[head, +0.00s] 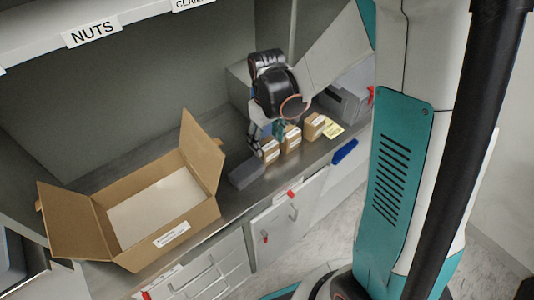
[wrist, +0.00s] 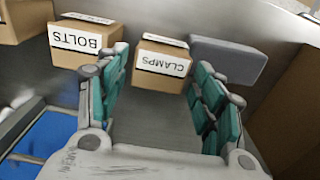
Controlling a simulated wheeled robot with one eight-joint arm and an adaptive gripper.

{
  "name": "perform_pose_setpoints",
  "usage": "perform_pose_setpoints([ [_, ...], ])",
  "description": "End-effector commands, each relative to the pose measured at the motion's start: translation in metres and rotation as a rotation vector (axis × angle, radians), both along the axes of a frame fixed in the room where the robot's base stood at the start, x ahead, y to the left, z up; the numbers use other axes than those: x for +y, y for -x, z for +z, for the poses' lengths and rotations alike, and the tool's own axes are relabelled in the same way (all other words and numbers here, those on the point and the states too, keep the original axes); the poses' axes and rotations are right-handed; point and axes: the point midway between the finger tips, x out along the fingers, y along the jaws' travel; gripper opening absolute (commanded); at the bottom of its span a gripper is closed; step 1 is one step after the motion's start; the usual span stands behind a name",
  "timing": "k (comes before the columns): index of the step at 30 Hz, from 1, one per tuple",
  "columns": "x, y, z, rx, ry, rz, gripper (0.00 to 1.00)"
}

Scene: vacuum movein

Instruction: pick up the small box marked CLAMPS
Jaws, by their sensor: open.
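The small brown box marked CLAMPS (wrist: 162,76) sits on the grey worktop, its label upside down in the wrist view. It lies between the two teal-padded fingers of my gripper (wrist: 162,62), toward their tips; I cannot tell whether either finger touches it. My gripper is open, with a finger on each side. In the head view my gripper (head: 266,144) hangs over the nearest of the small boxes, the one beside the grey block; this is the CLAMPS box (head: 270,154), partly hidden by the fingers.
The box marked BOLTS (wrist: 85,44) stands close beside one finger. Another small box (head: 314,126) stands beyond it. A grey block (head: 246,173) lies on the other side of CLAMPS. A large open carton (head: 190,228) stands at left. A shelf (head: 60,45) overhangs the worktop.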

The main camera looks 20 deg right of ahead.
Motion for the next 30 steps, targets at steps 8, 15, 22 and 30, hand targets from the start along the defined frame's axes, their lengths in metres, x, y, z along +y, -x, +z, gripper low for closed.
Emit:
perform_pose_setpoints([
  [8, 0.000, 0.000, -0.025, 0.000, 0.000, 0.000, 0.62],
  [15, 0.000, 0.001, -0.024, 0.000, 0.000, 0.000, 0.34],
  [22, 0.000, 0.001, -0.024, 0.000, 0.000, 0.000, 0.21],
  [30, 0.000, 0.000, -0.017, 0.000, 0.000, 0.000, 0.21],
])
